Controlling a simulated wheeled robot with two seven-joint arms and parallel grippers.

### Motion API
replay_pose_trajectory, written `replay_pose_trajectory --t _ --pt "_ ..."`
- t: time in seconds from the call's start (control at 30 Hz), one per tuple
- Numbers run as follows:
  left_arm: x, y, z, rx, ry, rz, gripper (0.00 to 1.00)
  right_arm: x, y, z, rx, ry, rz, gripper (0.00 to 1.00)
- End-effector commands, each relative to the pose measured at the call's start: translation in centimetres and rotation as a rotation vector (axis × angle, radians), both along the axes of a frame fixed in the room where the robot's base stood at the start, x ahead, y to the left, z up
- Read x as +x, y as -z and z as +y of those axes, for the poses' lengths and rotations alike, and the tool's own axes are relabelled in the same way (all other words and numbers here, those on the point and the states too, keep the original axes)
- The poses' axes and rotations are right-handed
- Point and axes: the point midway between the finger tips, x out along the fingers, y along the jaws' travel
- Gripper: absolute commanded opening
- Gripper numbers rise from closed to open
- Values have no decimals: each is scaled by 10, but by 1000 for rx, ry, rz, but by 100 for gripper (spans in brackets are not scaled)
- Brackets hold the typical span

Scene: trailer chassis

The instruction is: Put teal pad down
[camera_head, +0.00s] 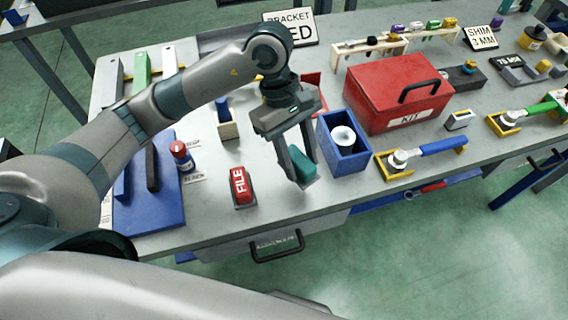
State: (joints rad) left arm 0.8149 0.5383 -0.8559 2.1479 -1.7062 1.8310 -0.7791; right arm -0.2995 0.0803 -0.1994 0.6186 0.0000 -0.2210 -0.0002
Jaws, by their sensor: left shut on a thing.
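The teal pad (303,164) is a small teal block near the front edge of the grey workbench (260,214). My left gripper (298,170) points down and is shut on the pad, between the red FILE block and the blue box. The near finger covers part of the pad. I cannot tell whether the pad touches the bench top. My right gripper is not in view.
The red FILE block (241,187) stands left of the gripper. The blue box (343,143) with a white round piece stands close on its right. A red KIT box (396,92) is behind. A blue mat (150,208) lies at left.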

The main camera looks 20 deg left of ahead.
Motion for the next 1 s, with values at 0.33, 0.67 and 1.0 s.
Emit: replay_pose_trajectory --t 0.33,0.67,1.0 --pt "-1 20 34 -1 0 -1 21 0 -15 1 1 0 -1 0" --pt "-1 21 34 -1 0 -1 21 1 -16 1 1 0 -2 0" --pt "-1 52 34 -1 -1 3 21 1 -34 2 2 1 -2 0"
